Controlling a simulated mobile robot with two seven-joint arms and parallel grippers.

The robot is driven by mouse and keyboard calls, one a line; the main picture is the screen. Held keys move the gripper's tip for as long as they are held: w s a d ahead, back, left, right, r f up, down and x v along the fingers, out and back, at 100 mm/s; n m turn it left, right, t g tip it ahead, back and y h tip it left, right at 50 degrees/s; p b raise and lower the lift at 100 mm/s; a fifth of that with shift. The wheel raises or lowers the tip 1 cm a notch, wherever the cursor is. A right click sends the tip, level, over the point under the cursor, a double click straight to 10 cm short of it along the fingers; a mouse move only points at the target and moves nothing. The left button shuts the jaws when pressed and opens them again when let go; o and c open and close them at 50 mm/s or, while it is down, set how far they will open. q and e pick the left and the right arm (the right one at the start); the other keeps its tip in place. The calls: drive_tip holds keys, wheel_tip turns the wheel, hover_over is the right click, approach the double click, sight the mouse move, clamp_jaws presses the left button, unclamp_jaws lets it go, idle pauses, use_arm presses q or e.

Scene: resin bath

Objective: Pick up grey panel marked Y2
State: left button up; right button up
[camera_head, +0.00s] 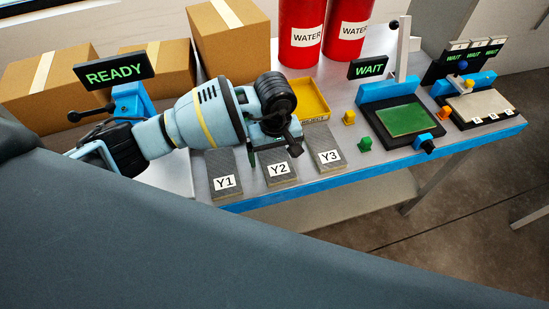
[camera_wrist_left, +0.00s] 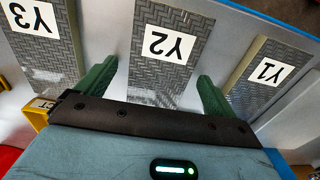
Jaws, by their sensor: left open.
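The grey panel marked Y2 (camera_head: 279,170) lies flat on the bench between two like panels. It is textured, with a white label. In the left wrist view, panel Y2 (camera_wrist_left: 165,75) runs between the green fingers of my left gripper (camera_wrist_left: 157,68), one finger on each side with a gap. In the head view, my left gripper (camera_head: 272,156) is over the rear part of panel Y2 and hides it. The gripper is open and empty. How far the fingertips are above the bench is hard to tell. My right gripper is not in view.
Panel Y1 (camera_head: 224,183) lies left of Y2 and panel Y3 (camera_head: 330,158) right. A yellow tray (camera_head: 314,106) stands behind. A READY sign (camera_head: 114,71), cardboard boxes (camera_head: 232,40) and red WATER containers (camera_head: 301,35) are farther back. A green plate (camera_head: 406,119) sits right.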

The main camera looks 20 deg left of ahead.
sight(276, 161)
use_arm(q)
drive_tip(key=shift+f, duration=0.1)
drive_tip(key=shift+c, duration=0.2)
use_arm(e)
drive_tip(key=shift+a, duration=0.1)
use_arm(q)
drive_tip(key=c, duration=1.1)
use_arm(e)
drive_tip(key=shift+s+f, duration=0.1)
use_arm(q)
drive_tip(key=shift+r, duration=0.5)
drive_tip(key=shift+s+d+r, duration=0.2)
drive_tip(key=shift+s+r, duration=0.05)
drive_tip(key=shift+r, duration=0.4)
drive_tip(key=shift+s+d+r, duration=0.2)
drive_tip(key=shift+s+r, duration=0.05)
drive_tip(key=shift+r, duration=0.35)
drive_tip(key=shift+s+d+r+b, duration=0.25)
drive_tip(key=shift+s+d, duration=1.25)
drive_tip(key=shift+s, duration=0.45)
drive_tip(key=shift+s+d+r+b, duration=0.25)
drive_tip(key=shift+s+d, duration=1.3)
drive_tip(key=shift+s, duration=0.4)
drive_tip(key=shift+s+d+r+b, duration=0.25)
drive_tip(key=shift+s+d, duration=1.25)
drive_tip(key=shift+s, duration=0.45)
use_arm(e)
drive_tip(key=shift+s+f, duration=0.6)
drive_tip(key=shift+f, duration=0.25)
